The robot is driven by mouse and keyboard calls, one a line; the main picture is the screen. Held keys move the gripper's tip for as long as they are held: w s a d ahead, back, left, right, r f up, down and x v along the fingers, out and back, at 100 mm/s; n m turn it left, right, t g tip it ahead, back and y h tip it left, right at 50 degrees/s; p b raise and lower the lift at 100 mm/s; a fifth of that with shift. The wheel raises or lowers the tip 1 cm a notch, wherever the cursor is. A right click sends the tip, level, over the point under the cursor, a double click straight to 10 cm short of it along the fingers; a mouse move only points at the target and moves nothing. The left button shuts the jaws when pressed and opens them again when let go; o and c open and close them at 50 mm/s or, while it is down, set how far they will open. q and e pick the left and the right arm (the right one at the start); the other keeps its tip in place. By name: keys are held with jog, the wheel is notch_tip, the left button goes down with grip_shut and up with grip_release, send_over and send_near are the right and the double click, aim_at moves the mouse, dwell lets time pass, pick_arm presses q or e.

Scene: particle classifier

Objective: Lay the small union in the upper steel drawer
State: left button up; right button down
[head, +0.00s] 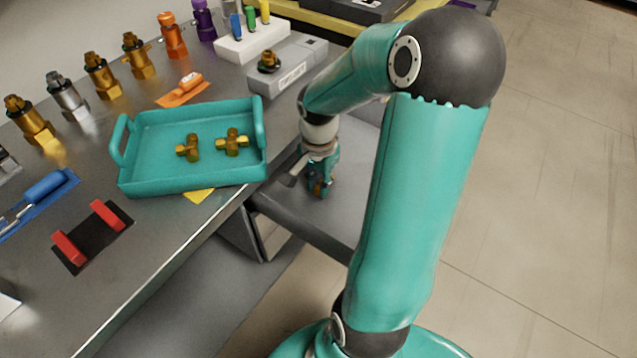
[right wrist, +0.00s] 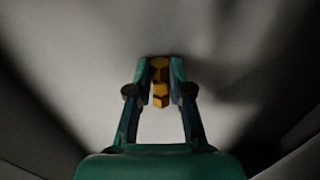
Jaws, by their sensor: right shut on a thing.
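The small union (right wrist: 160,82), a brass hex-shaped fitting, is between the fingertips of my right gripper (right wrist: 160,78) in the right wrist view. The fingers are shut on it, and a plain grey surface lies beyond it. In the head view my right gripper (head: 318,186) points down over the upper steel drawer (head: 345,222), which stands pulled out from the bench. My arm hides part of the drawer. I cannot tell whether the union touches the drawer floor. My left gripper is not in view.
A teal tray (head: 150,185) with two brass fittings stands on the steel bench (head: 170,228), left of the drawer. A grey block (head: 290,75) holds another fitting behind. Several valves line the bench's back. Open floor (head: 545,200) lies to the right.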

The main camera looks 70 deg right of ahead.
jog(key=c, duration=1.1)
grip_release()
jog(key=shift+f, duration=0.1)
jog(key=shift+o, duration=0.2)
jog(key=shift+r, duration=0.2)
notch_tip(320, 180, up, 12)
jog(key=p, duration=0.3)
